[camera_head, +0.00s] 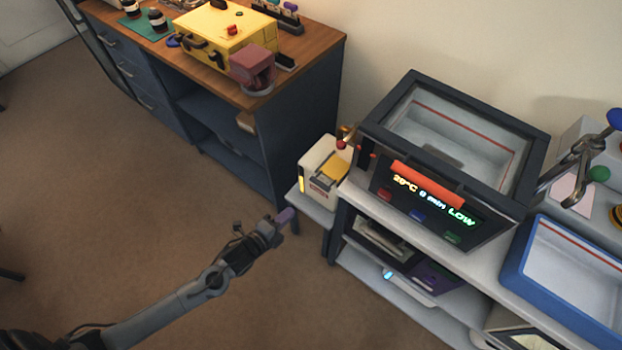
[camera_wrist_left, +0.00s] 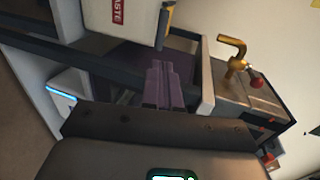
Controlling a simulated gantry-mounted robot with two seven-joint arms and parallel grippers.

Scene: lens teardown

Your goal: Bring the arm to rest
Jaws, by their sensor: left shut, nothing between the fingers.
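My left arm comes in from the lower left in the head view. Its gripper (camera_head: 286,216) is shut and empty, held over the brown floor in front of the small side stand. In the left wrist view the purple fingers (camera_wrist_left: 165,84) are together with nothing between them. My right gripper is not in view.
A white waste box (camera_head: 322,172) stands on the low stand, beside a dark-framed bath (camera_head: 450,140) with a lit display. A blue-rimmed tray (camera_head: 575,275) is at right. A wooden-topped bench (camera_head: 318,45) holds a yellow case (camera_head: 222,38). A brass tap (camera_wrist_left: 234,58) shows in the wrist view.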

